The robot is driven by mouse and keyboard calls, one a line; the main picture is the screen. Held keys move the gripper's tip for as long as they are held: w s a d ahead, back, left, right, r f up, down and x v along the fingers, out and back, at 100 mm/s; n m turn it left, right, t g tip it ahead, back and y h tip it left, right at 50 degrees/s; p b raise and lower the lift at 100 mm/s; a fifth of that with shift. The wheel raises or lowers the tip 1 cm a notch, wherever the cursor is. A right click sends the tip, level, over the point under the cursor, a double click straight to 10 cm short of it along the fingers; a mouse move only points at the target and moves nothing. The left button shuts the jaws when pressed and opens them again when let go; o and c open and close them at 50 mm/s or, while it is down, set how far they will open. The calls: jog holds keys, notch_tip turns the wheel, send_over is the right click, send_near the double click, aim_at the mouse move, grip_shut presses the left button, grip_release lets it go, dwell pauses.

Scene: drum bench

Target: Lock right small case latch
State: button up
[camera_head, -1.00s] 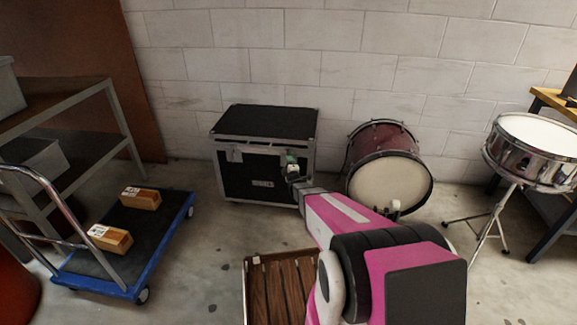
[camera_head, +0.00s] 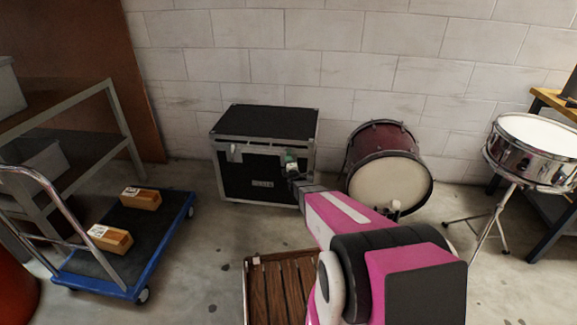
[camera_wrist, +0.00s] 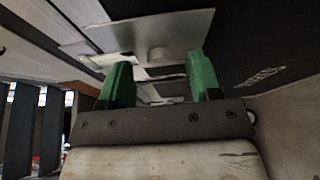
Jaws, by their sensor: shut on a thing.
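The black case (camera_head: 262,124) with metal edges stands on the floor against the wall, its lid down. Its left latch (camera_head: 234,153) shows on the front as a pale metal plate. The right latch is mostly hidden by my gripper (camera_head: 291,166) in the head view. The exact turn of the latch is hard to tell.
A red bass drum (camera_head: 385,165) stands close to the right of the case. A snare drum (camera_head: 533,150) on a stand is farther right. A blue trolley (camera_head: 75,281) with boxes is at left. A wooden slatted crate (camera_head: 284,285) lies in front, beside my arm.

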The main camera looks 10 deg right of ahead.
jog(key=o, duration=0.9)
jog(key=shift+s, duration=0.1)
jog(key=s, duration=1)
jog(key=shift+s+d+r, duration=0.1)
jog(key=shift+s+d, duration=0.2)
jog(key=shift+d, duration=0.1)
jog(key=s+r+m+g, duration=0.4)
jog(key=s+m+g, duration=0.2)
jog(key=s, duration=0.2)
jog(key=s+r+m+g+h, duration=0.1)
jog(key=s+r+m+g, duration=0.3)
jog(key=s, duration=0.5)
jog(key=s+a+r+m+g, duration=0.1)
jog(key=s+r+m+g, duration=0.3)
jog(key=s+m+g, duration=0.3)
jog(key=shift+s+a+m+g+h, duration=0.1)
jog(key=shift+s+m+g+h, duration=0.25)
jog(key=shift+s+m, duration=0.9)
